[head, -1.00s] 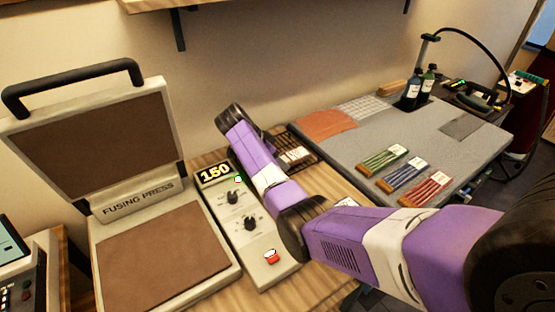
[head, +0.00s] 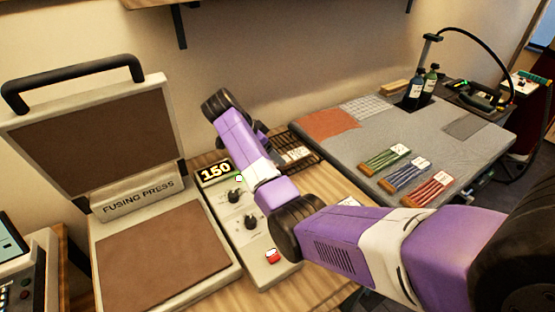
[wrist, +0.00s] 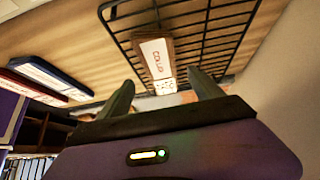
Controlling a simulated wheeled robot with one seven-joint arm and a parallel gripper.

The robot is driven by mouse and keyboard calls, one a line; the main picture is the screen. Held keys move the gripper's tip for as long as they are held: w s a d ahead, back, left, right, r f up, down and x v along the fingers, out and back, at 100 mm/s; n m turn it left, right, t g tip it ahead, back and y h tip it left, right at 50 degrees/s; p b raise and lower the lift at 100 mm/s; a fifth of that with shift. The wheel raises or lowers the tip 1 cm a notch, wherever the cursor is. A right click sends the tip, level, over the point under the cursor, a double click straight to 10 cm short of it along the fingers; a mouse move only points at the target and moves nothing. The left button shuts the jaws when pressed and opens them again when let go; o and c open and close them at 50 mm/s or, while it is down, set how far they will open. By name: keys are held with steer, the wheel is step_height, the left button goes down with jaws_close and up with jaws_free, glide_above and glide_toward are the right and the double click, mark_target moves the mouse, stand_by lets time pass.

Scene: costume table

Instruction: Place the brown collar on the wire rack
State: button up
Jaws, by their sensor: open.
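The wire rack (wrist: 215,22) is a black grid across the top of the wrist view. In the head view its far part (head: 312,163) shows right of my arm. The brown collar (wrist: 154,36), with a white label lettered in red, lies over the rack's bars in the wrist view. A pale label (head: 296,153) shows on the rack in the head view. My gripper (wrist: 163,92) is open, its two fingers apart with nothing clearly held between them. The collar's label lies just beyond and between the fingertips. In the head view my arm mostly hides the gripper.
The fusing press (head: 140,200) stands open at left, with its control box (head: 245,222) beside it. A grey board (head: 400,135) at right holds several coloured bundles and bottles. Blue (wrist: 52,76) and dark red (wrist: 22,84) labelled pieces lie left in the wrist view.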

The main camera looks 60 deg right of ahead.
steer(key=v, duration=0.6)
steer(key=shift+r, duration=0.35)
steer(key=shift+a, duration=0.15)
